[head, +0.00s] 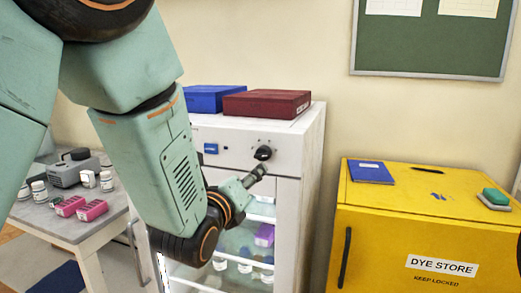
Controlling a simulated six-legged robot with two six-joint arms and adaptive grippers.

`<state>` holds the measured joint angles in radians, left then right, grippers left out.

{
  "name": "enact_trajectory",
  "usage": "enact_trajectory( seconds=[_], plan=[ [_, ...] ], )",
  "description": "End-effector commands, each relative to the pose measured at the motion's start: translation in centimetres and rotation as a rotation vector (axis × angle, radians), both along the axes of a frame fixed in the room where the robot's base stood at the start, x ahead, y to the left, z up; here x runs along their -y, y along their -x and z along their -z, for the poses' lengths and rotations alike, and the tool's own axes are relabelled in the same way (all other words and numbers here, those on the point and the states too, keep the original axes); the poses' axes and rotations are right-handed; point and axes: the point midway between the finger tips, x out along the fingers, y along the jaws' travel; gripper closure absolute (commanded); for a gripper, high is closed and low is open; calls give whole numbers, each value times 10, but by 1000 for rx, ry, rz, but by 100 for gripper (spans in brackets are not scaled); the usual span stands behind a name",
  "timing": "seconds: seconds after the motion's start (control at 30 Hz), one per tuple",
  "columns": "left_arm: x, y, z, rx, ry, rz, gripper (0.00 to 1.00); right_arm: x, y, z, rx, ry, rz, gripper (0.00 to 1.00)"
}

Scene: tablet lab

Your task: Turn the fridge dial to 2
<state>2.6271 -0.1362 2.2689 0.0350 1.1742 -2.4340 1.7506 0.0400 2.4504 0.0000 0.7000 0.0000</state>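The fridge (312,150) is a white cabinet with a glass-fronted door, standing in the middle of the head view. Its dial (263,153) is a small black knob on the upper front panel, with faint marks around it too small to read. My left arm comes in from the upper left and hides much of the fridge's left side. My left gripper (258,171) is just below the dial and points up toward it. I cannot tell whether its fingertips touch the dial, or whether they are open or shut. My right gripper is not in view.
A blue box (212,98) and a dark red box (266,104) lie on the fridge. A yellow cabinet (437,215) marked "DYE STORE" stands at right. A table (86,228) with bottles, pink racks and a grey device stands at left.

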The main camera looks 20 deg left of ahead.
Motion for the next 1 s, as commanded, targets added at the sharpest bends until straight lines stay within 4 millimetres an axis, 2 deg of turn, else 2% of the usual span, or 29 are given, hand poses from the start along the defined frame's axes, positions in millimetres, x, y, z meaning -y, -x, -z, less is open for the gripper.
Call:
enact_trajectory(
  seconds=[0.03,0.13,0.27,0.63,0.8,1.0],
  plan=[
    [1,-1,-13,21,-33,3,43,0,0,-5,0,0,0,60],
    [2,-4,-22,41,-72,5,43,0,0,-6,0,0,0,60],
    [3,-15,-22,43,-79,5,43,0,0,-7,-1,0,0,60],
    [7,-66,-21,42,-76,4,43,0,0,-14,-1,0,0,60],
    [8,-78,-21,41,-77,5,43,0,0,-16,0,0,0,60],
    [8,-81,-21,41,-77,5,43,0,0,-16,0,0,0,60]
  ],
)
